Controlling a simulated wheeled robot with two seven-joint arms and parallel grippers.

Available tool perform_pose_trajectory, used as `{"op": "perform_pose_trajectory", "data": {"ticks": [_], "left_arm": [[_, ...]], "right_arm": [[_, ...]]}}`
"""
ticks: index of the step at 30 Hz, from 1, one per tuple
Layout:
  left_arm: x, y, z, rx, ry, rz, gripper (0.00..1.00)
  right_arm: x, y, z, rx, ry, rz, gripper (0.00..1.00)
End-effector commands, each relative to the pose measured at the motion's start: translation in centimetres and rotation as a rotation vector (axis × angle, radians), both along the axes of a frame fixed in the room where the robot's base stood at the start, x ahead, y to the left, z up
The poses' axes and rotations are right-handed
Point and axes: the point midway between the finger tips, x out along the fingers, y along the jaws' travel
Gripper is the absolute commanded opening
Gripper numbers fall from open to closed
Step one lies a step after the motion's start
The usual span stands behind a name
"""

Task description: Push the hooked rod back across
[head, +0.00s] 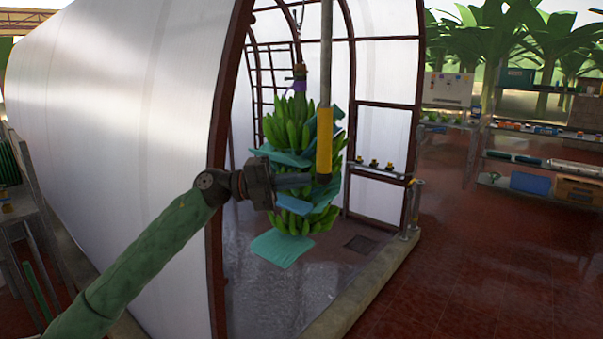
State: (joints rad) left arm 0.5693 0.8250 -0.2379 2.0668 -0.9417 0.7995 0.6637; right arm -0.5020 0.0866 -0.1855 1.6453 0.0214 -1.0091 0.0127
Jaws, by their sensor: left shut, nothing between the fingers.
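The hooked rod (325,75) hangs upright in the head view, with a grey shaft above and a yellow grip (324,142) at its lower end. Its top runs out of the picture, so its hook is not visible. My left gripper (308,181) comes in from the left in a green sleeve. It is shut and empty, its fingertips just left of the yellow grip's lower end. I cannot tell whether they touch it. My right gripper is not in view.
A green banana bunch (290,131) with blue-green sheets hangs behind the rod inside a white-walled tunnel (130,110) with dark red frame arches. A low kerb (372,290) edges its floor. Shelves (545,170) with boxes stand at the right. The red tiled floor at right is clear.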

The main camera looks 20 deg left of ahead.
Motion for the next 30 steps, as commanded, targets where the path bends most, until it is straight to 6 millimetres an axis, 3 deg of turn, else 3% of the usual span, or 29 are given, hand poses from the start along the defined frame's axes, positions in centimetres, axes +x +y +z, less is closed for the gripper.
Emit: {"op": "perform_pose_trajectory", "data": {"ticks": [9, 21, 30], "left_arm": [[1.0, -0.6, 0.3, -0.001, 0.000, 0.001, 0.00], [1.3, -0.7, 0.3, -0.001, 0.000, 0.001, 0.00], [5.6, -2.2, 0.4, -0.003, -0.001, 0.001, 0.00]], "right_arm": [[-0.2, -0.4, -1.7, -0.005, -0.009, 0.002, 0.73], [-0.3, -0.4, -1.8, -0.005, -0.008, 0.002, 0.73], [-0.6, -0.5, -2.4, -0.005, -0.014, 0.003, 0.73]]}}
